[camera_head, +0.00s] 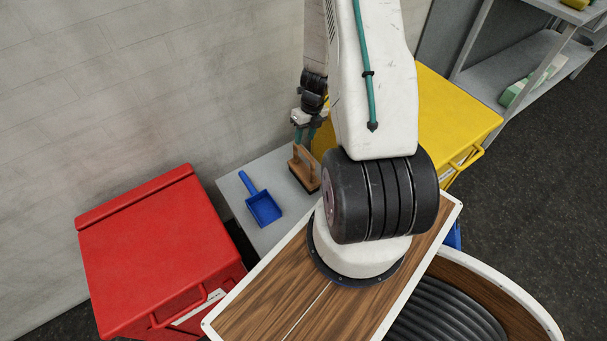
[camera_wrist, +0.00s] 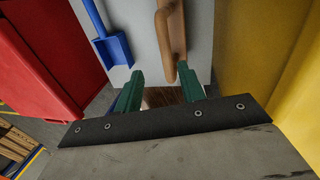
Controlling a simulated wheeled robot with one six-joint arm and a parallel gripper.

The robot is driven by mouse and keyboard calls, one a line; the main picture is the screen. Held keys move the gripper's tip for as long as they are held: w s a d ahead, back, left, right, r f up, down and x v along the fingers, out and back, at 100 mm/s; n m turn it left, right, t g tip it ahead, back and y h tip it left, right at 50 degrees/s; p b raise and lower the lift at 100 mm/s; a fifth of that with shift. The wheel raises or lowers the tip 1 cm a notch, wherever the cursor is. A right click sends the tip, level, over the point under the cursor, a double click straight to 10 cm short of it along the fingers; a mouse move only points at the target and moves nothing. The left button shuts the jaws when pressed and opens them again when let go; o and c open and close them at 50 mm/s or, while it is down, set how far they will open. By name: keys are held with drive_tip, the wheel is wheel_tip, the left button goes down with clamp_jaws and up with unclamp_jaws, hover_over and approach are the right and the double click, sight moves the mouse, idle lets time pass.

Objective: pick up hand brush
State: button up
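The hand brush (camera_head: 305,168) has a brown wooden body with a raised handle and dark bristles. It rests on a light grey table, against the wall side. In the wrist view the brown brush handle (camera_wrist: 175,35) lies ahead of my gripper, closer to the right finger than to the left. My gripper (camera_head: 304,134) is just above the brush in the head view. Its two green fingers stand apart with nothing between them in the wrist view (camera_wrist: 161,80). I cannot tell whether the right finger touches the brush.
A blue dustpan (camera_head: 263,208) lies on the grey table (camera_head: 232,190) left of the brush; it also shows in the wrist view (camera_wrist: 113,47). A red bin (camera_head: 150,250) stands left and a yellow bin (camera_head: 450,115) right. The wall is close behind the table.

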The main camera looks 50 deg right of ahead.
sight(304, 150)
drive_tip(key=f, duration=0.8)
drive_tip(key=shift+a+f, duration=0.2)
drive_tip(key=shift+a, duration=0.15)
clamp_jaws()
drive_tip(key=shift+w, duration=0.1)
idle(0.9)
